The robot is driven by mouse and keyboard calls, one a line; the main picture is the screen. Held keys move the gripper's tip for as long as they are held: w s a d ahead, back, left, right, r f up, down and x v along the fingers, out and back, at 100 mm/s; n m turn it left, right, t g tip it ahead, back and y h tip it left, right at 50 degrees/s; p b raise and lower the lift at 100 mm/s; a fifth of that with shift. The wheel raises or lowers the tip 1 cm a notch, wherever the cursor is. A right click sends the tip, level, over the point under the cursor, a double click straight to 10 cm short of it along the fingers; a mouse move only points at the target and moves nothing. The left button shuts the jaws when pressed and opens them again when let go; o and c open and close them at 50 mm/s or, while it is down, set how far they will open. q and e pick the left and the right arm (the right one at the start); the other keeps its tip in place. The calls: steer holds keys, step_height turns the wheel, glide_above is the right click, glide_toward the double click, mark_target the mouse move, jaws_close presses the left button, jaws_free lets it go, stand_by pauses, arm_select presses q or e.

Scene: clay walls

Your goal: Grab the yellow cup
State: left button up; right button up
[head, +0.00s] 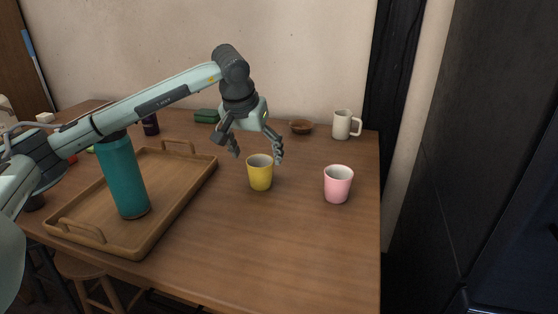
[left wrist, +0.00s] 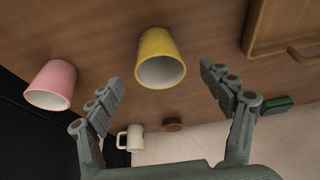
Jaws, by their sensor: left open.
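The yellow cup (head: 260,176) stands upright on the wooden table, near the middle. My left gripper (head: 258,155) is open above and slightly behind it, its fingers spread to either side. In the left wrist view the yellow cup (left wrist: 158,62) shows its white inside, beyond and between the tips of the open left gripper (left wrist: 162,84). Nothing is between the fingers, and I cannot tell whether a fingertip touches the cup. My right gripper is not in view.
A pink cup (head: 338,185) stands to the right. A white mug (head: 344,125) and a brown bowl (head: 301,127) are behind. A wooden tray (head: 187,196) with a teal bottle (head: 124,178) is on the left. The table front right is clear.

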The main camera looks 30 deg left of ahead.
arm_select(q)
steer(key=shift+w, duration=0.35)
steer(key=shift+w+f, duration=0.15)
steer(key=shift+f, duration=0.1)
steer(key=shift+w+a+f, duration=0.1)
steer(key=shift+f, duration=0.75)
steer(key=x, duration=0.5)
steer(key=shift+w+f+p, duration=0.1)
steer(key=shift+w+p, duration=0.05)
steer(key=shift+p, duration=0.15)
steer(key=shift+c, duration=0.3)
steer(key=c, duration=1.3)
